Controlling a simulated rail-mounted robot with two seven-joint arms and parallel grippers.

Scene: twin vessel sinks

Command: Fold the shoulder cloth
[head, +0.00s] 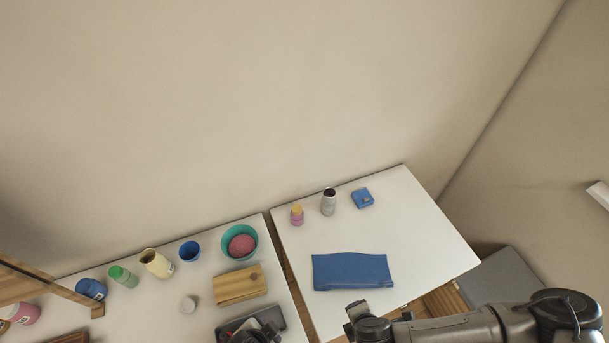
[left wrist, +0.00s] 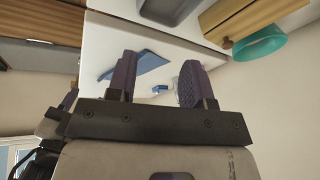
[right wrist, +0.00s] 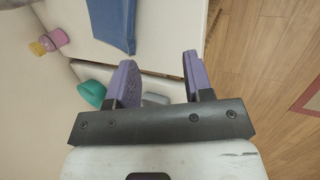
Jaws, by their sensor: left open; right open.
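The blue cloth (head: 350,271) lies as a wide, short strip near the front of the right-hand white counter, its top edge slightly wavy. It also shows in the left wrist view (left wrist: 148,62) and at the top of the right wrist view (right wrist: 112,20). My right gripper (head: 356,311) is just in front of the cloth, apart from it. In the right wrist view its purple fingers (right wrist: 157,78) are open and empty. My left gripper (head: 258,336) is at the bottom edge, left of the cloth. In the left wrist view its fingers (left wrist: 156,80) are apart and empty.
A pink bottle (head: 297,215), a grey bottle (head: 328,203) and a small blue item (head: 362,198) stand behind the cloth. A gap separates the left counter, which holds a teal bowl (head: 226,240), a wooden block (head: 238,284) and a dark tray (head: 228,330). The counter's right part is clear.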

